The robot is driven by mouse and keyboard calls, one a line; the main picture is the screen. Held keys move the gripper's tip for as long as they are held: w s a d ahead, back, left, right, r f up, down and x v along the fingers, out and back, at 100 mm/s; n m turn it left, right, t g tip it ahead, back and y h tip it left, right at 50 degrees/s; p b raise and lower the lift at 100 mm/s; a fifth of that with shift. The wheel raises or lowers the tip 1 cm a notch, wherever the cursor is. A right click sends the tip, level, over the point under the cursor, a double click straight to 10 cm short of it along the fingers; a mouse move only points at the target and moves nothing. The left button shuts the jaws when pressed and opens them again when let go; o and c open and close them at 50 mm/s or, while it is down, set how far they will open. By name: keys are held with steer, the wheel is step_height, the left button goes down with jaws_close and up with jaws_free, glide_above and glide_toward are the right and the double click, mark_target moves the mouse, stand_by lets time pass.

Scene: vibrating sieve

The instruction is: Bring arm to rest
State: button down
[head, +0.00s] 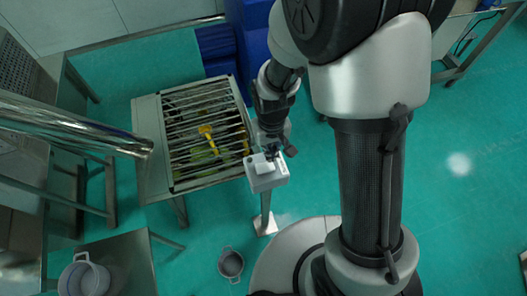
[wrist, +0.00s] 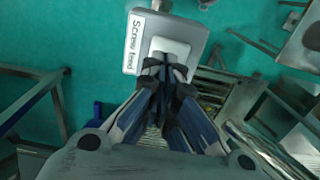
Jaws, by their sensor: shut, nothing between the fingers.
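My gripper (wrist: 166,72) is shut and empty, its two dark fingertips together in the wrist view. In the head view my gripper (head: 272,152) points down at a small pale control box (head: 268,180) on a post. In the wrist view the fingertips overlap the white raised part of that box (wrist: 137,68), which carries a label reading roughly "Screw feed". I cannot tell whether the fingertips touch it. My arm comes down from the top of the head view.
A sieve table with a barred grate (head: 150,135) stands left of the box, with yellow pieces under the bars. A shiny metal pipe (head: 75,125) crosses the left side. Blue crates (head: 218,45) stand behind. A small pot (head: 231,264) is on the green floor.

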step_height(320, 180, up, 7)
steer(key=d+t+b, duration=0.1)
steer(key=d+b, duration=0.2)
steer(key=s+d+r+m+t+b, duration=0.1)
steer(key=s+d+r+b, duration=0.2)
steer(key=s, duration=0.4)
steer(key=s+d+r+m+t+b, duration=0.2)
steer(key=s+d+r+b, duration=0.2)
steer(key=s+r, duration=0.2)
steer(key=shift+s+d+r+t, duration=0.3)
steer(key=shift+s+d+r, duration=0.05)
steer(key=shift+s, duration=0.05)
